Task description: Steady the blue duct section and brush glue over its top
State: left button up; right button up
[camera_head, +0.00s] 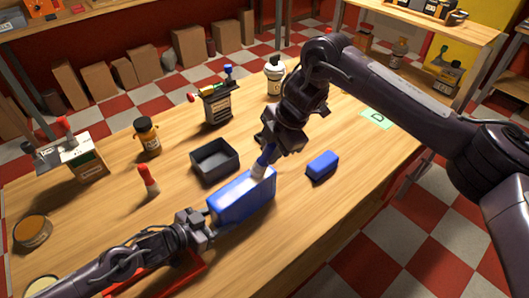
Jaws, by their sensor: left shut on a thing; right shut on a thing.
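The blue duct section (246,197) is a long blue block lying on the wooden table near the front middle. My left gripper (208,225) is shut on its left end, low over the table. Any glue on the top cannot be made out.
A dark open tray (214,160) stands just behind the duct. A smaller blue block (322,166) lies to the right. A red-capped tube (148,180), brown bottle (147,137) and tool holder (217,104) stand behind left. A red tray (185,277) lies under my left arm.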

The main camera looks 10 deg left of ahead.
jog(key=s+a, duration=0.9)
jog(key=s, duration=0.1)
jog(key=shift+s+a, duration=0.15)
jog(key=shift+s, duration=0.15)
dwell(2.4)
jog(key=shift+r, duration=0.1)
jog(key=shift+r, duration=2.9)
notch_tip(320, 180, up, 3)
